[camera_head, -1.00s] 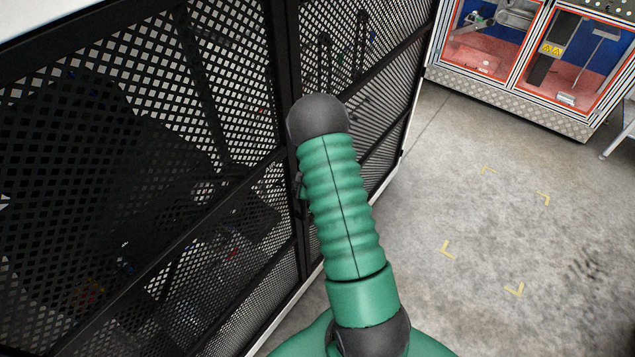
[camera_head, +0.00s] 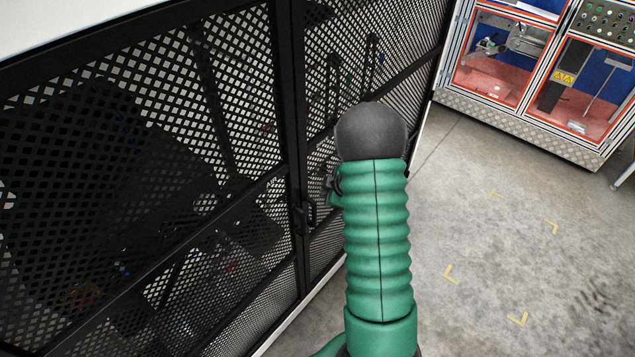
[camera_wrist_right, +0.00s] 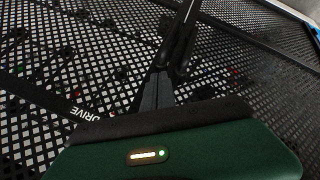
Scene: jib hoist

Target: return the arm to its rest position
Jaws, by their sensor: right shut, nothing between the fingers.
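My right arm, in a green ribbed sleeve with a dark rounded joint at its top, rises from the bottom of the head view in front of the mesh doors. Most of my right gripper is hidden behind it; only a small dark part (camera_head: 332,190) shows at the sleeve's left edge. In the right wrist view the dark fingers of this gripper (camera_wrist_right: 158,80) are together and empty, pointing toward the mesh. My left gripper is not in view.
Black perforated mesh doors (camera_head: 120,190) fill the left, with a dark latch (camera_head: 303,215) at the middle post. The concrete floor (camera_head: 480,215) on the right is clear, with yellow corner marks. A red-framed glazed machine (camera_head: 545,110) stands at the back right.

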